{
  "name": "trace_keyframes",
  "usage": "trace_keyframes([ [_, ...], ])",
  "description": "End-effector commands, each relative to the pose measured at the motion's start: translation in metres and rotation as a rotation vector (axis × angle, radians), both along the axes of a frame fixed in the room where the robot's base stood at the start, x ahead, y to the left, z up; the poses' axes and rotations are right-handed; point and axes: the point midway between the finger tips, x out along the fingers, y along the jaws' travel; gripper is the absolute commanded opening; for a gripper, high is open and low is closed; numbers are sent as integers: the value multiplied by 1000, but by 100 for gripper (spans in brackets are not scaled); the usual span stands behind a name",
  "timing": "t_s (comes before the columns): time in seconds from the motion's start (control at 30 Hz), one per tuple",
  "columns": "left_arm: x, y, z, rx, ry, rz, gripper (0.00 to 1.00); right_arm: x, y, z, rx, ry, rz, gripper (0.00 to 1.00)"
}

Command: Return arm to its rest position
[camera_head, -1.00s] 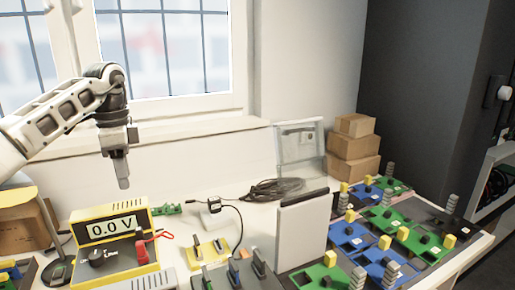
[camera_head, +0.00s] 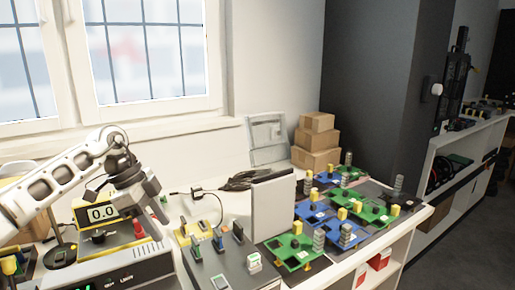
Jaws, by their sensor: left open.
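My left arm (camera_head: 50,185) comes in from the left edge, raised over the bench and bent at the wrist. My left gripper (camera_head: 157,212) points down and to the right, in front of the yellow meter. It is open, and I see nothing held in it. It covers part of the meter (camera_head: 100,212), whose display reads 0.0 in the visible part. Whether the gripper touches anything below cannot be told. My right gripper is not in view.
A grey instrument (camera_head: 125,268) stands at the front left. Switches sit on a dark box (camera_head: 225,262). An upright pale panel (camera_head: 273,208) stands mid-bench beside green and blue boards (camera_head: 345,225). Cartons (camera_head: 315,142) are stacked behind. The window (camera_head: 150,50) is at the back.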

Motion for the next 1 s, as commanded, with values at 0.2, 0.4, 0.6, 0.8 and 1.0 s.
trace_keyframes([
  [0.2, -40, -124, -54, -462, -110, -277, 41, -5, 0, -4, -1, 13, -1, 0],
  [0.4, -92, -221, -50, -1057, -366, -241, 41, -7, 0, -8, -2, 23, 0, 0],
  [0.6, -107, -221, -44, -1341, -615, 202, 41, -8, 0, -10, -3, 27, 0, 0],
  [0.8, -123, -160, -101, -1197, -701, 791, 41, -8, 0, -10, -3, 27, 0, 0],
  [1.0, -191, -100, -190, -807, -548, 1168, 41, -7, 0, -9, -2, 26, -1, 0],
])
